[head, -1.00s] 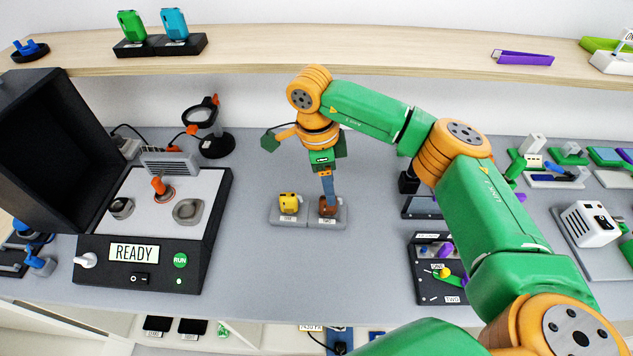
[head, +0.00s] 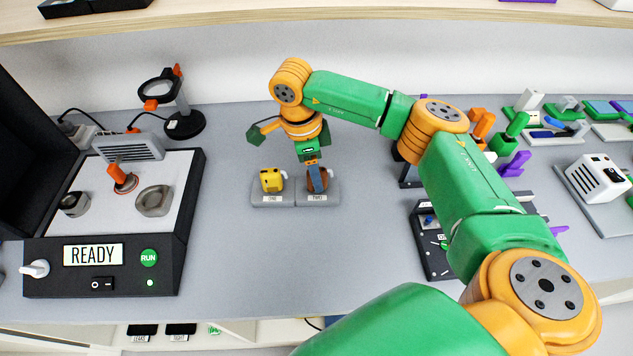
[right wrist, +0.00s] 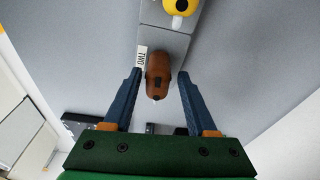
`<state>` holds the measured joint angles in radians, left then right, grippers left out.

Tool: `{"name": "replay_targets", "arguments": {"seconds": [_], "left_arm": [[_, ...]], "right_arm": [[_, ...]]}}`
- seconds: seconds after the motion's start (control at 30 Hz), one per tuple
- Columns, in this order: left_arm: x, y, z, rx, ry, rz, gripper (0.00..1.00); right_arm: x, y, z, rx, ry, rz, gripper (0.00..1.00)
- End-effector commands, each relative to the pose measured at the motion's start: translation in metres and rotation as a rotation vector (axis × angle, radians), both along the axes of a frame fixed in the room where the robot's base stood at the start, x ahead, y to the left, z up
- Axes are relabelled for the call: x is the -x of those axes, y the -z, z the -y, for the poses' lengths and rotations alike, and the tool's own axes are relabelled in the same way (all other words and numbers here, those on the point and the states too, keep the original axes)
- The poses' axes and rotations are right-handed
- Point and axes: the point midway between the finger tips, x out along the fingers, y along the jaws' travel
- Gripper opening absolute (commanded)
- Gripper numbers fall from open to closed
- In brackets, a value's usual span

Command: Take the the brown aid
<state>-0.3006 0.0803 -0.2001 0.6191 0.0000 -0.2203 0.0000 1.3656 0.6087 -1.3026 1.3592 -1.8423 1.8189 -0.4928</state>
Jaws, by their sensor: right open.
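The brown aid (head: 318,180) sits on the right half of a small grey stand, in the place labelled TWO. In the right wrist view the brown aid (right wrist: 158,75) lies between the two blue fingers. My right gripper (head: 314,176) is open around it from above, with a gap on each side; it also shows in the right wrist view (right wrist: 158,78). The yellow aid (head: 272,179) sits beside it on the half labelled ONE and shows at the top of the right wrist view (right wrist: 183,15). My left gripper is not in view.
A black machine with a READY display (head: 93,254) and an open lid stands at the left. A magnifier stand (head: 184,124) is behind it. A dark panel (head: 433,262) and a white device (head: 597,180) are to the right. The bench in front of the stand is clear.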

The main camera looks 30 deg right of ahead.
Motion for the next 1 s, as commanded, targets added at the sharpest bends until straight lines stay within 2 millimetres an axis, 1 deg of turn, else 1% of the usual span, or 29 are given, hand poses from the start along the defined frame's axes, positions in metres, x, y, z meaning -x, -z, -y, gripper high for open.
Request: {"name": "replay_targets", "arguments": {"seconds": [0.17,0.2,0.6,0.8,0.87,0.97,1.0], "left_arm": [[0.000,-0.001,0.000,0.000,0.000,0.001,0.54],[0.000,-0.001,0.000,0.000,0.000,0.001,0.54],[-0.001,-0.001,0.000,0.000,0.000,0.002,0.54],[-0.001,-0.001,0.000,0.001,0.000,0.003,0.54],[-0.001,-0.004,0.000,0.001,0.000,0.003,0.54],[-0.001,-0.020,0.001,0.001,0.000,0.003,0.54],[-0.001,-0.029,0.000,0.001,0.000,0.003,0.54]], "right_arm": [[0.000,-0.001,0.000,0.000,0.000,0.000,0.57],[0.000,-0.001,0.000,0.000,0.000,0.000,0.55],[0.000,-0.001,0.000,0.000,0.000,0.000,0.01],[0.000,-0.001,0.000,0.000,0.000,0.000,0.00],[0.000,-0.005,0.000,0.000,0.000,0.000,0.00],[0.000,-0.024,0.000,0.000,0.000,0.001,0.00],[0.000,-0.035,0.000,0.000,0.000,0.001,0.00]]}}
